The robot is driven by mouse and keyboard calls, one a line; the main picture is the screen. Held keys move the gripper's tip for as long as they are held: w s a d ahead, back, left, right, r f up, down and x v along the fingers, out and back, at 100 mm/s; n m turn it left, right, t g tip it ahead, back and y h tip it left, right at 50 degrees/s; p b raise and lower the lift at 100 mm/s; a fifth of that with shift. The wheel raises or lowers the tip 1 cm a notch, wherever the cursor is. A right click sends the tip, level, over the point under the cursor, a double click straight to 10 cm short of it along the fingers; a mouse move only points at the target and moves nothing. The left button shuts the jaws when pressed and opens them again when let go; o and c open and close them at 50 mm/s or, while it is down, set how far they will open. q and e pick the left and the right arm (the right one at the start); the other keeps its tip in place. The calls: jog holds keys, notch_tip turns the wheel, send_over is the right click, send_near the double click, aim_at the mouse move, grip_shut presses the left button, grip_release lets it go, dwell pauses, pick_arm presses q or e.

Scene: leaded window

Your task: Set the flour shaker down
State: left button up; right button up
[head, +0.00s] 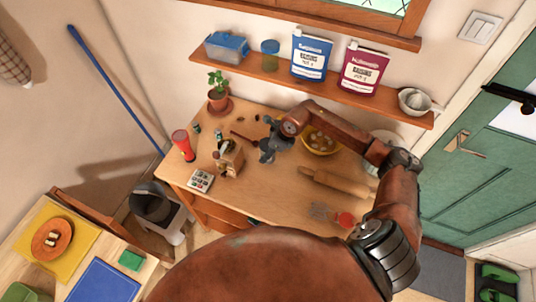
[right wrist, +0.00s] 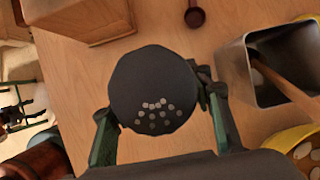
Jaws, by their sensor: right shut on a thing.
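The flour shaker (right wrist: 152,90) shows in the right wrist view as a dark round lid with a cluster of pale holes. My right gripper (right wrist: 160,118) is shut on it, with a finger on each side. In the head view my right gripper (head: 268,149) is over the middle of the wooden table (head: 275,190), between the wooden grinder and the yellow bowl. The shaker's body is hidden under its lid, and I cannot tell whether its base touches the table. My left gripper is in neither view.
A metal container (right wrist: 247,72) with a wooden handle in it stands close right of the shaker. The yellow bowl (head: 308,148), wooden grinder (head: 234,160), rolling pin (head: 338,184), calculator (head: 201,181) and red flashlight (head: 183,145) are on the table. The table's front middle is bare.

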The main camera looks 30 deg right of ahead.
jog(key=shift+w+d+f, duration=0.15)
jog(key=shift+w+f, duration=0.2)
jog(key=shift+f, duration=0.05)
jog(key=shift+w+f+p, duration=0.1)
jog(key=shift+f+p, duration=0.5)
jog(key=shift+f, duration=1.05)
jog(key=shift+f, duration=0.1)
jog(key=o, duration=1.4)
jog(key=shift+c, duration=0.2)
